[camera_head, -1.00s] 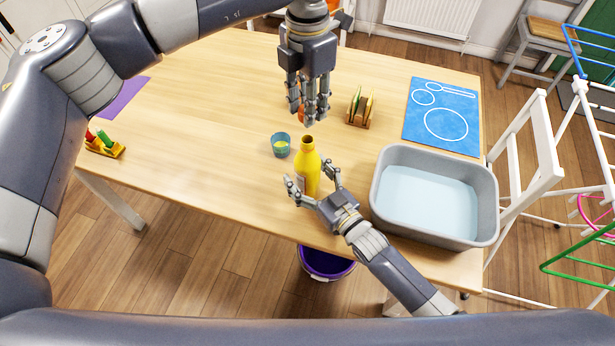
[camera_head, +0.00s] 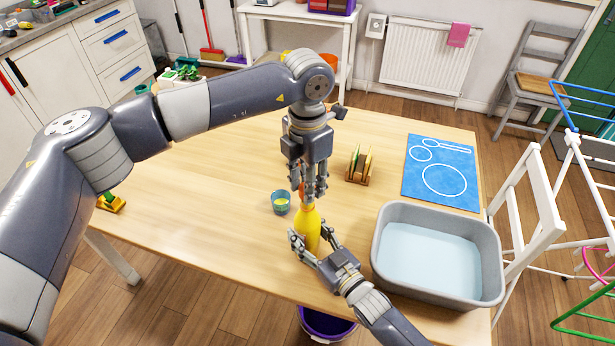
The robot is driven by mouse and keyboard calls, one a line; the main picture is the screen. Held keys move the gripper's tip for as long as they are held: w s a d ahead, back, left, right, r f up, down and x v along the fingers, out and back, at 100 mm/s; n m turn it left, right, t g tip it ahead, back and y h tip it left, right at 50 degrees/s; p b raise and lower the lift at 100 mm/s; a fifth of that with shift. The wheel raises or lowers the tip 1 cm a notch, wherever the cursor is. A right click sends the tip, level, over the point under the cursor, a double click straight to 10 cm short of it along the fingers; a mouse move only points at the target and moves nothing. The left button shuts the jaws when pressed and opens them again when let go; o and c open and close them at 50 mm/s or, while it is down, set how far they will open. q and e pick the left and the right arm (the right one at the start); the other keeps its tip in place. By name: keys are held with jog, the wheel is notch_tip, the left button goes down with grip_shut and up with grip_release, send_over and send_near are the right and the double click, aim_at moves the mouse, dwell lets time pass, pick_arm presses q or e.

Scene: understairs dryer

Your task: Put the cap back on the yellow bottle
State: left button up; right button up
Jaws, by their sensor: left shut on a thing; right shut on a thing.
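The yellow bottle (camera_head: 308,226) stands upright near the table's front edge. My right gripper (camera_head: 318,245) is shut around its lower body from the front, a finger on each side. My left gripper (camera_head: 309,196) points straight down over the bottle and is shut on the orange cap (camera_head: 301,188), of which only a sliver shows between the fingers. Its fingertips are at the bottle's top and hide the neck and mouth. I cannot tell whether the cap touches the neck.
A small teal cup (camera_head: 281,203) stands just left of the bottle. A wooden rack (camera_head: 358,178) is behind, a blue mat (camera_head: 440,160) at the back right. A grey basin of water (camera_head: 386,262) is close on the right.

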pick_arm(q)
jog(key=shift+f, duration=0.1)
dwell(0.4)
jog(key=shift+f, duration=0.8)
jog(key=shift+f, duration=0.5)
